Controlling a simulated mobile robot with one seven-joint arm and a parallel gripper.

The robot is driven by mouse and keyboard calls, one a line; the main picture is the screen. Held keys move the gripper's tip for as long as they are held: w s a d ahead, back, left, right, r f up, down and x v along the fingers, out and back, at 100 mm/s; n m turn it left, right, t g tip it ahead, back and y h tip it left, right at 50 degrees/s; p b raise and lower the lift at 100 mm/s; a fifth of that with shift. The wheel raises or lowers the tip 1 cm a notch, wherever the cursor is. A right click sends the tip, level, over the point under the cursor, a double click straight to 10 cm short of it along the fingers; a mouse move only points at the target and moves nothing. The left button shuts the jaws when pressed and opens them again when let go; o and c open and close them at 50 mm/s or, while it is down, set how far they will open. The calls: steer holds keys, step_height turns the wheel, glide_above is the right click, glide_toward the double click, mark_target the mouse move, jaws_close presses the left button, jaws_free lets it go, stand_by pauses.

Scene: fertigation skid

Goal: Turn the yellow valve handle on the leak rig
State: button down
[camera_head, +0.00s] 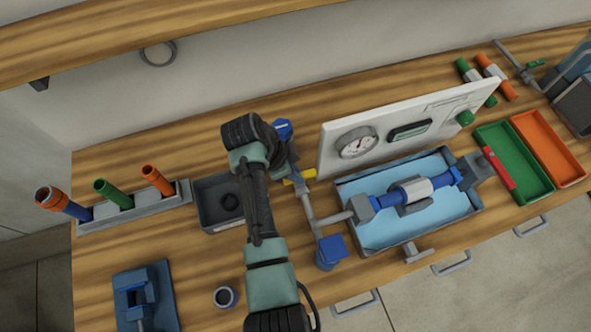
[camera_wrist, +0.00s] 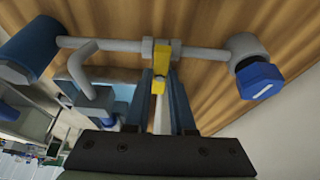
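The yellow valve handle (camera_head: 302,175) sits on the grey pipe of the leak rig, beside the test panel. It also shows in the wrist view (camera_wrist: 160,68), below the grey valve body on the pipe. The pipe runs between a blue cylinder (camera_wrist: 30,48) and a blue hex cap (camera_wrist: 259,80). My gripper (camera_wrist: 160,82) points at the handle, with one finger on each side of it. The fingers stand apart and I see no clear contact. In the head view my arm hides part of the valve and most of the fingers.
A white gauge panel (camera_head: 340,150) and a blue-lined tray (camera_head: 462,212) stand right of the valve. A dark bin (camera_head: 212,212) and a grey rack (camera_head: 150,207) with coloured tubes are to the left. A dark ring (camera_head: 225,297) lies near the front.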

steer(key=shift+n, duration=0.3)
steer(key=n+p, duration=0.1)
steer(key=n+t+p, duration=0.1)
steer(key=n, duration=0.1)
steer(key=shift+s+d+r+y+p, duration=0.2)
steer(key=shift+y+p, duration=0.1)
steer(key=shift+y, duration=0.1)
steer(key=n+t+p, duration=0.1)
steer(key=n, duration=0.2)
steer(key=n+y+p, duration=0.1)
steer(key=n, duration=0.1)
steer(key=shift+s+d+n+t, duration=0.15)
steer(key=shift+n+t, duration=0.25)
steer(key=n+y+p, duration=0.1)
steer(key=n+y, duration=0.1)
steer(key=n, duration=0.2)
steer(key=shift+d+f+p, duration=0.1)
steer(key=shift+d+p, duration=0.1)
steer(key=shift+p, duration=0.15)
steer(key=shift+d+n+y, duration=0.15)
steer(key=shift+n+y, duration=0.75)
steer(key=shift+n, duration=1.3)
steer(key=c, duration=0.8)
jaws_free()
steer(key=shift+f, duration=0.1)
steer(key=shift+o, duration=0.2)
